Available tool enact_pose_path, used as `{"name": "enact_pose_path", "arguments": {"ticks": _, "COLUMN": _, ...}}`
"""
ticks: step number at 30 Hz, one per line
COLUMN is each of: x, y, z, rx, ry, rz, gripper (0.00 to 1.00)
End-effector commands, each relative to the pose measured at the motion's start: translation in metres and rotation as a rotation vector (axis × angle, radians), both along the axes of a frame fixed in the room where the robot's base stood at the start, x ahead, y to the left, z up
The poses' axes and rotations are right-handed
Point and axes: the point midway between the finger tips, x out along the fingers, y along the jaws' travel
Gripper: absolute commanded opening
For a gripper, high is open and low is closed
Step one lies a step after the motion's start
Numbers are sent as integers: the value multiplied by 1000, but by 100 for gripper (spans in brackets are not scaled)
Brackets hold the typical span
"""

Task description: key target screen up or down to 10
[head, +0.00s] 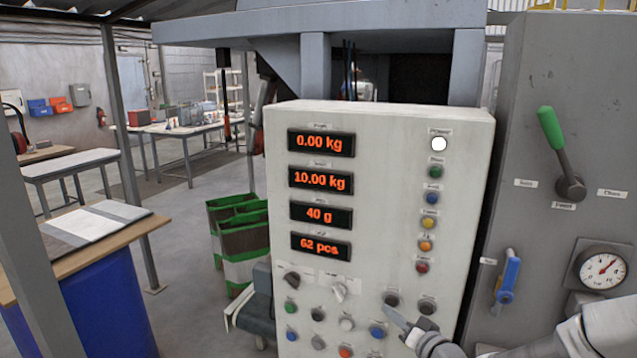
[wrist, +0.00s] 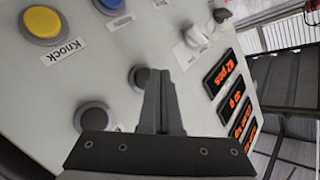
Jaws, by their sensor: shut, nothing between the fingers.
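The grey control panel (head: 375,200) carries several red-lit displays. From the top they read 0.00 kg, 10.00 kg (head: 320,180), 40 g and 62 pcs (head: 320,246); their small labels are too blurred to read. My gripper (head: 389,311) is shut and empty at the panel's lower right. Its tips are just below a dark round button (head: 391,299), with a second dark button (head: 427,306) to the right. In the wrist view the shut fingers (wrist: 155,75) partly cover a dark button (wrist: 138,78); I cannot tell whether they touch it.
A yellow button (wrist: 43,25) marked Knock and a blue button (wrist: 112,4) are near in the wrist view. Knobs (head: 340,290) and several small buttons sit left of my gripper. A green-handled lever (head: 550,128) and a gauge (head: 602,270) stand to the right.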

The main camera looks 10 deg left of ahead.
Motion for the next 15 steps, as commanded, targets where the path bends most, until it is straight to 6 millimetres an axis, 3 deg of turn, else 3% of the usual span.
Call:
{"name": "enact_pose_path", "arguments": {"ticks": 8, "x": -3, "y": 1, "z": 0, "rx": 0, "ry": 0, "rz": 0, "gripper": 0}}
{"name": "enact_pose_path", "arguments": {"ticks": 15, "x": -26, "y": 5, "z": 0, "rx": 0, "ry": 0, "rz": 0, "gripper": 0}}
